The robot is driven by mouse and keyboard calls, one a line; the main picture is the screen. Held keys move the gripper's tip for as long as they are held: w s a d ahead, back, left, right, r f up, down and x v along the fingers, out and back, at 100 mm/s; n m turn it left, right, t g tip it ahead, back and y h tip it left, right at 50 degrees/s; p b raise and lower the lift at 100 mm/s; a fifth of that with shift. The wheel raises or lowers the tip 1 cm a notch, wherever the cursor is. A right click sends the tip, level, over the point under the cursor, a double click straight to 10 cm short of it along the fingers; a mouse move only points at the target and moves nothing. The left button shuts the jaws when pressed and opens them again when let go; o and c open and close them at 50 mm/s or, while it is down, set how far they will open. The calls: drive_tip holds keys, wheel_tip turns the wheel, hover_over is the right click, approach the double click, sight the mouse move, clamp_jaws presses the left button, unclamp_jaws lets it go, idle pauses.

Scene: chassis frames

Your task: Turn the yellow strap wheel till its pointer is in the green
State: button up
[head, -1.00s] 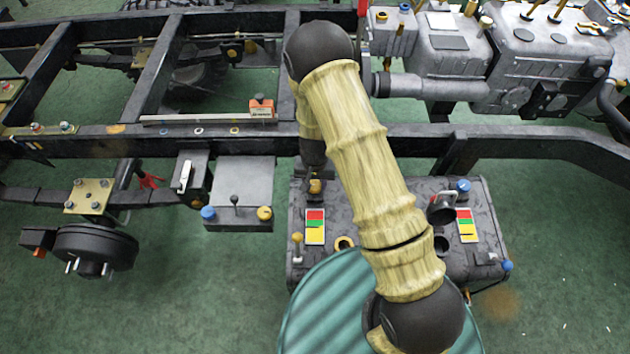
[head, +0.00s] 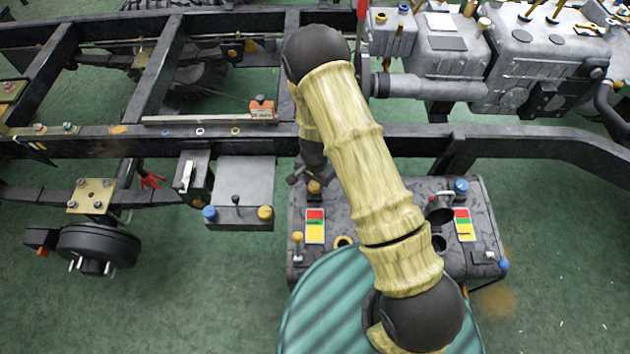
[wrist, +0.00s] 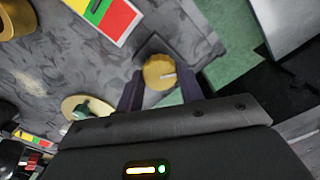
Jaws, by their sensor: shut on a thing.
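The yellow strap wheel (wrist: 158,72) is a small ribbed round knob with a white pointer mark on its face. In the wrist view the mark points to the right, away from the colour plate. My gripper (wrist: 160,82) is shut on the wheel, one dark finger at each side. In the head view the wheel (head: 314,187) shows under my gripper (head: 311,176), partly hidden. The colour plate (wrist: 105,14) beside it has yellow, green and red bands. It also shows in the head view (head: 315,226), below the wheel.
The wheel is on a dark tank box (head: 365,205) with a second colour plate (head: 464,225), a filler neck (head: 440,207) and several small knobs. A chassis rail (head: 400,140) runs behind it. A green ribbed drum (head: 320,300) stands in front.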

sight(315, 184)
drive_tip(key=o, duration=1)
wheel_tip(315, 184, up, 17)
drive_tip(key=shift+r+p, duration=0.2)
drive_tip(key=shift+p, duration=0.2)
